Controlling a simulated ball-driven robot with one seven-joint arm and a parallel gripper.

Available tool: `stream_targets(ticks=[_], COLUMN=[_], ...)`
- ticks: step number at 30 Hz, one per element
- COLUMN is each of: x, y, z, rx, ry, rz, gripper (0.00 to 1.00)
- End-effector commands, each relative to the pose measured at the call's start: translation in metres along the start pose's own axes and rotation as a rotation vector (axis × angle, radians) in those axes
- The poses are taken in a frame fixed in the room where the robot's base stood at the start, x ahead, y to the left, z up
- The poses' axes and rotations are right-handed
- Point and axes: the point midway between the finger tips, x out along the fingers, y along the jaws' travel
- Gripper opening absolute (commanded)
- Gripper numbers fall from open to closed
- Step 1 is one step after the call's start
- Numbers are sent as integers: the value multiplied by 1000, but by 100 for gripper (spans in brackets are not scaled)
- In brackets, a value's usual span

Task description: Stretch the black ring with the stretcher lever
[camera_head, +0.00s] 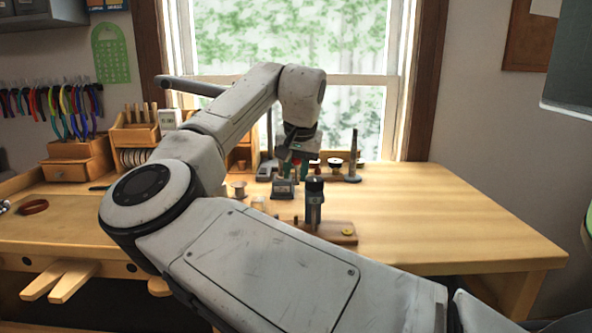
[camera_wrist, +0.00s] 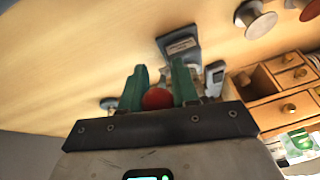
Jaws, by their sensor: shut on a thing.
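My gripper (camera_wrist: 160,84) has green fingers, closed on both sides of a red ball-shaped knob (camera_wrist: 157,99), which looks like the stretcher lever's end. In the head view my gripper (camera_head: 297,158) hangs over the back of the bench, partly hidden by my arm. A grey block with a label plate (camera_head: 283,188), perhaps the stretcher's body, stands just below it; a similar grey block (camera_wrist: 180,47) shows beyond the fingers in the wrist view. The lever's shaft is mostly hidden. I cannot make out the black ring in either view.
A dark upright tool (camera_head: 314,203) stands on a wooden base nearer the front. A tapered grey post (camera_head: 353,158) stands at the back right. Small drawers (camera_wrist: 285,85) sit beside the gripper. The bench's right side (camera_head: 460,220) is clear.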

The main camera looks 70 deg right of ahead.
Motion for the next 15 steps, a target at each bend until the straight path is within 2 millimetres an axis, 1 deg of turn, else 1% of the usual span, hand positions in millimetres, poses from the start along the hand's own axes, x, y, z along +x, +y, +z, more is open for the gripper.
stream_targets(ticks=[5,10,15], x=[-4,-10,-10], y=[0,-2,-4], z=[-3,-11,-18], rx=[0,0,-1], ry=[1,1,4], rz=[2,4,3], gripper=[0,0,0])
